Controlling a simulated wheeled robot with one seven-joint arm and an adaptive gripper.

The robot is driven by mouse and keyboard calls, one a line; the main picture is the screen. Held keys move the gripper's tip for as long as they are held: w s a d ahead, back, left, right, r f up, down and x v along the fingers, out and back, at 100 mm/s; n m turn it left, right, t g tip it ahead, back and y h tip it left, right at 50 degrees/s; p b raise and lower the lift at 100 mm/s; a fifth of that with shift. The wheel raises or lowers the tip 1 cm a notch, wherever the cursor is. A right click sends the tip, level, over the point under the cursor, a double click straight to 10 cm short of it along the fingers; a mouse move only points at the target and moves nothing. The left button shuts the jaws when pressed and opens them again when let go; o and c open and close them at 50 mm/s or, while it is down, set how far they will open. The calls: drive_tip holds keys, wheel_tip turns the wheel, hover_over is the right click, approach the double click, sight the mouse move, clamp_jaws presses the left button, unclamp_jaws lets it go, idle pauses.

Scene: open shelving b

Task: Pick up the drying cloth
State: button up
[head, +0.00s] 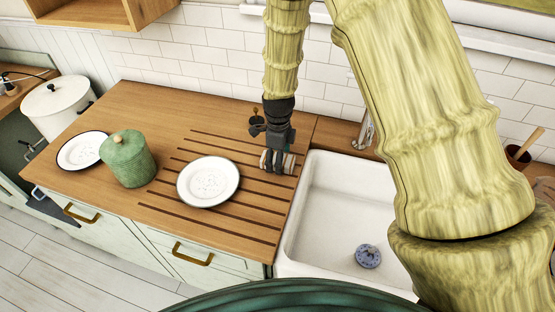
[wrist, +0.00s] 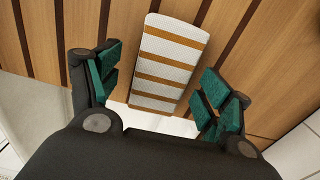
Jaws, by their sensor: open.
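The drying cloth (wrist: 168,62) is a white, textured strip with tan stripes, lying on the grooved wooden counter in the wrist view. In the head view the cloth (head: 288,164) shows as a small pale bundle near the sink's left edge, partly hidden by my gripper (head: 278,160). In the wrist view my open gripper (wrist: 160,95) has green-padded fingers on either side of the cloth's near part, with gaps on both sides. I cannot tell how far above the counter the fingertips are.
A white sink (head: 318,205) lies just right of the cloth, with a blue round item (head: 368,256) in it. A white plate (head: 208,182) lies to the left. Farther left are a green lidded jar (head: 128,160) and another plate (head: 80,152). The tiled wall (head: 205,62) rises behind.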

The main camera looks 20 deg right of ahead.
drive_tip(key=shift+w+f, duration=0.35)
drive_tip(key=shift+f, duration=0.35)
drive_tip(key=shift+s+a+r, duration=0.1)
drive_tip(key=shift+s+r, duration=0.05)
drive_tip(key=shift+s, duration=0.15)
drive_tip(key=shift+w, duration=0.2)
drive_tip(key=c, duration=1.1)
drive_tip(key=shift+s, duration=0.1)
drive_tip(key=shift+r+p, duration=0.3)
drive_tip(key=shift+p, duration=0.1)
drive_tip(key=r+p, duration=0.1)
drive_tip(key=r, duration=0.1)
drive_tip(key=r+p, duration=0.1)
drive_tip(key=shift+s+a+r+p, duration=0.1)
drive_tip(key=shift+s+a+p, duration=0.15)
drive_tip(key=shift+s+p, duration=0.15)
drive_tip(key=s+a+p, duration=0.1)
drive_tip(key=s+a, duration=0.2)
drive_tip(key=s, duration=0.1)
drive_tip(key=s+a+p, duration=0.1)
drive_tip(key=s+a, duration=0.2)
drive_tip(key=s, duration=0.1)
drive_tip(key=s+a+r+p, duration=0.1)
drive_tip(key=s+a, duration=0.2)
drive_tip(key=s, duration=0.1)
